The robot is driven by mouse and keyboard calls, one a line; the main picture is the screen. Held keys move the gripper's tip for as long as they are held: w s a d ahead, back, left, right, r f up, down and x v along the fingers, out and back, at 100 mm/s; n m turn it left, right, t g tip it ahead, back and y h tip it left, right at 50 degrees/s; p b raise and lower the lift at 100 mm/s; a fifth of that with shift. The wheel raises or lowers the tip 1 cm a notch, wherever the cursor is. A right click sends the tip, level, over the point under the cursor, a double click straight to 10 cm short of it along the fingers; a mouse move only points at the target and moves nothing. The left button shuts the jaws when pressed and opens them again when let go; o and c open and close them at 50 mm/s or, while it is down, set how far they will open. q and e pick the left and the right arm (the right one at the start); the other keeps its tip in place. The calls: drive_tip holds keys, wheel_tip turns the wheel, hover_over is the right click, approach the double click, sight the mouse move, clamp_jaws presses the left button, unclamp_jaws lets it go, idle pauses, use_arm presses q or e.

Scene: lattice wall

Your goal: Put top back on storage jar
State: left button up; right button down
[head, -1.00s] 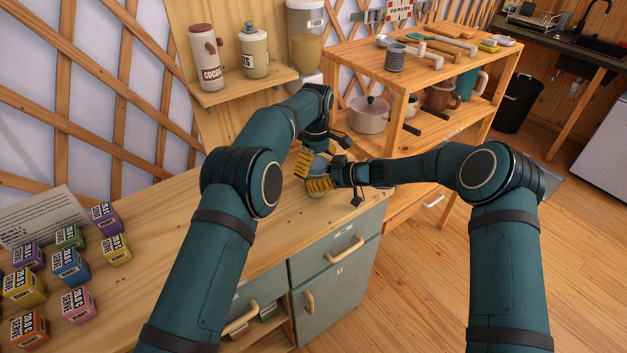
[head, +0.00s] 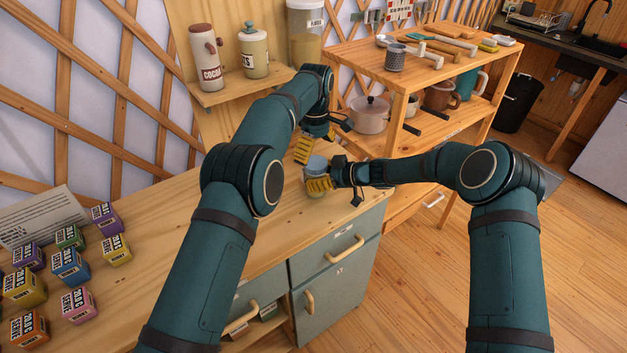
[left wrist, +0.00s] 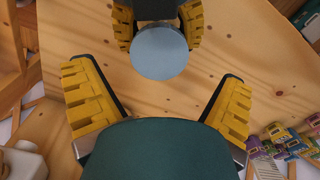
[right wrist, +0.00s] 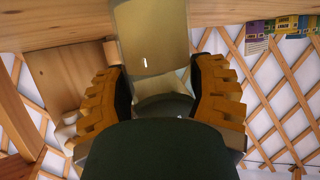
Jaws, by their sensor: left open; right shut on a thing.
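The storage jar (right wrist: 150,45) is pale and stands on the wooden counter, between the yellow fingers of my right gripper (head: 318,184), which is shut on it. A round blue-grey top (head: 316,163) shows over the jar in the head view. In the left wrist view the top (left wrist: 160,52) is a full disc just in front of the right gripper's fingers. It appears to rest on the jar, but I cannot tell how tightly it sits. My left gripper (head: 312,145) is open and empty, above and behind the top, apart from it.
Several small colored boxes (head: 70,265) and a white card (head: 40,215) lie at the counter's left. A wall shelf (head: 240,86) holds canisters. A wooden rack (head: 450,68) with a pot (head: 369,115) stands behind on the right. The counter's middle is clear.

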sight(316, 162)
use_arm(q)
drive_tip(key=shift+a+r+n, duration=0.1)
drive_tip(key=shift+r+n, duration=0.6)
drive_tip(key=shift+n, duration=0.5)
drive_tip(key=shift+r+n, duration=0.95)
drive_tip(key=shift+n, duration=0.45)
drive_tip(key=shift+f, duration=0.1)
drive_tip(key=shift+f, duration=3.95)
drive_tip(key=c, duration=1.3)
drive_tip(key=m, duration=0.7)
